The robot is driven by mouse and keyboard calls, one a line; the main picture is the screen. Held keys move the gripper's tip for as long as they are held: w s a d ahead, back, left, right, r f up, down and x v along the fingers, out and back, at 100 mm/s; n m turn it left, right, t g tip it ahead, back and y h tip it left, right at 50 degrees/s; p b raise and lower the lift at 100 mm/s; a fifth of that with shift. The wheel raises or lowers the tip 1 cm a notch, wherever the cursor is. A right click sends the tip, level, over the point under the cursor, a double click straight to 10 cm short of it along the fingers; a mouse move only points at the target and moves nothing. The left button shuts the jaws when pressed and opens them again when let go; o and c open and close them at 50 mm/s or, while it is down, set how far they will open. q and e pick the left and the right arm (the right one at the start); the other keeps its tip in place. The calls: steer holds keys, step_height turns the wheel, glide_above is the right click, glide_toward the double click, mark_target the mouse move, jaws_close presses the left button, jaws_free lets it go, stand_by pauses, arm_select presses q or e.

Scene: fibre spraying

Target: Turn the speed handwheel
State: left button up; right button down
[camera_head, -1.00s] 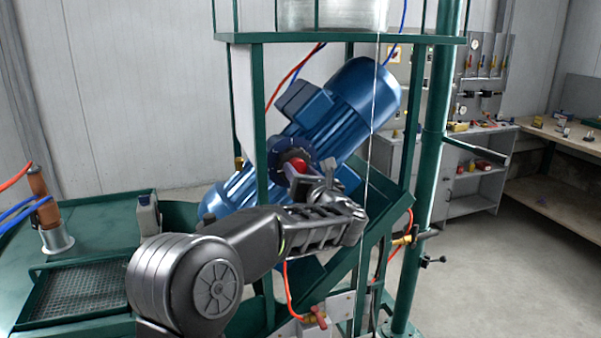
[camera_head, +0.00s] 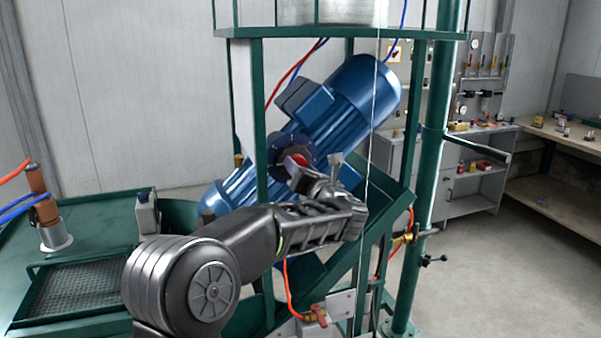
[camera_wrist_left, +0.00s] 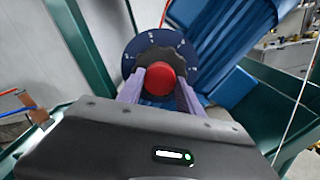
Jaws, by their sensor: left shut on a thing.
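The speed handwheel is a dark, lobed wheel (camera_wrist_left: 205,66) with a red centre cap (camera_wrist_left: 159,78), in front of a dark blue dial disc with white marks (camera_wrist_left: 128,50). In the head view the red cap (camera_head: 297,159) shows on the blue motor (camera_head: 345,105), partly hidden by my gripper. My left gripper (camera_wrist_left: 159,88) is shut on the handwheel, with one purple finger on each side of the red cap. In the head view my left gripper (camera_head: 305,172) reaches up to the wheel from below. My right gripper is not in view.
Green frame posts (camera_head: 261,130) stand close beside the motor, and a thin cable hangs to the right of it. A green bench with a mesh tray (camera_head: 80,288) is at the left. A workbench (camera_head: 560,150) stands at the far right beyond open floor.

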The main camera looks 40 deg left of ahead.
arm_select(q)
steer(key=m+b, duration=0.1)
steer(key=m, duration=0.6)
steer(key=shift+m, duration=0.4)
steer(key=o, duration=1.4)
steer(key=shift+c, duration=0.2)
steer(key=b+v, duration=0.2)
steer(key=v, duration=0.5)
steer(key=shift+s+d, duration=0.2)
steer(key=shift+d, duration=0.2)
